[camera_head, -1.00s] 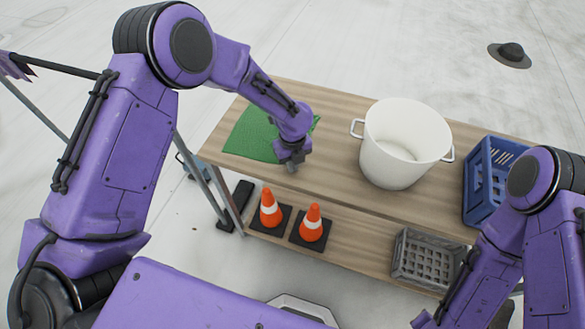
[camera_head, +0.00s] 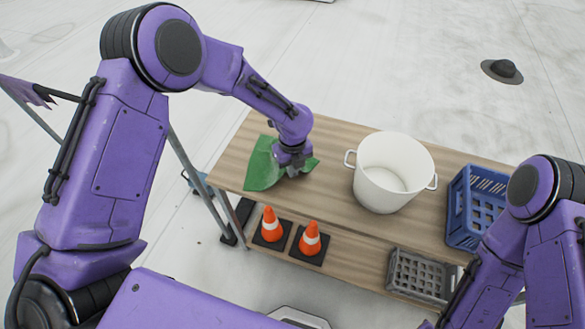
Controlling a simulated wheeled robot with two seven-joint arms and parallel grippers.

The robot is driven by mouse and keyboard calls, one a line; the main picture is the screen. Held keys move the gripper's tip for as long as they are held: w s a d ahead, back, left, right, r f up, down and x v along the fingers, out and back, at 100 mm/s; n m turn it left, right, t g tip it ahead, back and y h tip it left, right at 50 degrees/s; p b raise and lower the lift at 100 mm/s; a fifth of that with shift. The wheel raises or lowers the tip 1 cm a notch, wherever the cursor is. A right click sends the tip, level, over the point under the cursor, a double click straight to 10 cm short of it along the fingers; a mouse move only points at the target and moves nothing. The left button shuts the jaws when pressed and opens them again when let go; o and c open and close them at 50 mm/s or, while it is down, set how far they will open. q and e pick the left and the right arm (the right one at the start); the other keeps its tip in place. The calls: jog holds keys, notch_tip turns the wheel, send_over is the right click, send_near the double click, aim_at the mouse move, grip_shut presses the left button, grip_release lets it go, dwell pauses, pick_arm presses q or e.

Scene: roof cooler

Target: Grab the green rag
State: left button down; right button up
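The green rag (camera_head: 262,170) lies on the left end of the upper wooden shelf, creased and drawn together, with a corner showing to the right of the gripper. My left gripper (camera_head: 292,170) points down onto the rag and appears shut on a gathered part of it. The fingertips are partly hidden by the wrist and the cloth. My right arm comes in at the lower right; its gripper is cut off by the bottom edge, so its fingers cannot be made out.
A white two-handled pot (camera_head: 392,172) stands right of the rag on the upper shelf (camera_head: 325,190). A blue crate (camera_head: 474,207) is at its right end. Two orange cones (camera_head: 270,224) (camera_head: 310,238) and a grey crate (camera_head: 417,275) are on the lower shelf. Bare shelf separates rag and pot.

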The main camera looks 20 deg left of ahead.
pick_arm(q)
notch_tip(320, 180, up, 27)
dwell(0.4)
